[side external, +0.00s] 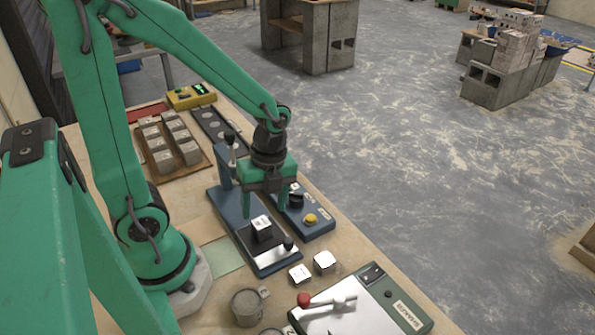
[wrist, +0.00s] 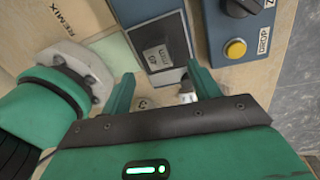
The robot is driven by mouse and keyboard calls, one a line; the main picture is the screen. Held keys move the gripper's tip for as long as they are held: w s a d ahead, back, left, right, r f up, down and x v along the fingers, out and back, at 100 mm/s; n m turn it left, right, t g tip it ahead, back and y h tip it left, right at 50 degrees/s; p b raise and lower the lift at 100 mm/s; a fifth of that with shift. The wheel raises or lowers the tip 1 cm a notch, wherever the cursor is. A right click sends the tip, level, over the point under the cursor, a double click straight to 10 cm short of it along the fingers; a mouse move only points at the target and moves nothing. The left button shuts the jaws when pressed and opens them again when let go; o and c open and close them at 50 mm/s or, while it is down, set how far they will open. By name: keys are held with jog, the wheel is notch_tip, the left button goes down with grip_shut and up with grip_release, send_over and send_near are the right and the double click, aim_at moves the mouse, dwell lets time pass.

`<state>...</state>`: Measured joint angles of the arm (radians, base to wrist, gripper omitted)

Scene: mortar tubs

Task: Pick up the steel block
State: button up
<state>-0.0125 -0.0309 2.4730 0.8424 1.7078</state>
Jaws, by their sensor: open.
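Two other shiny metal blocks, one on the left (side external: 300,274) and one on the right (side external: 324,262), stand on the bench beside the fixture. I cannot tell from looks alone which is the steel block. My gripper (side external: 266,209) is open and empty, pointing down above the fixture block. In the wrist view its fingertips (wrist: 161,77) straddle the line to that block, apart from it.
A blue box with a yellow button (side external: 310,219) and dark knob stands right of the fixture. A control box with a red-knobbed lever (side external: 345,302) and a grey cup (side external: 246,307) are in front. Grey cubes lie on a wooden tray (side external: 170,174) behind.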

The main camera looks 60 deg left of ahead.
aim_at(262, 222)
jog(key=shift+f, duration=0.15)
jog(key=shift+s+a+f, duration=0.1)
jog(key=shift+s+f, duration=0.1)
jog(key=shift+f, duration=1.05)
jog(key=shift+s+f, duration=0.15)
jog(key=shift+f, duration=1.05)
grip_shut()
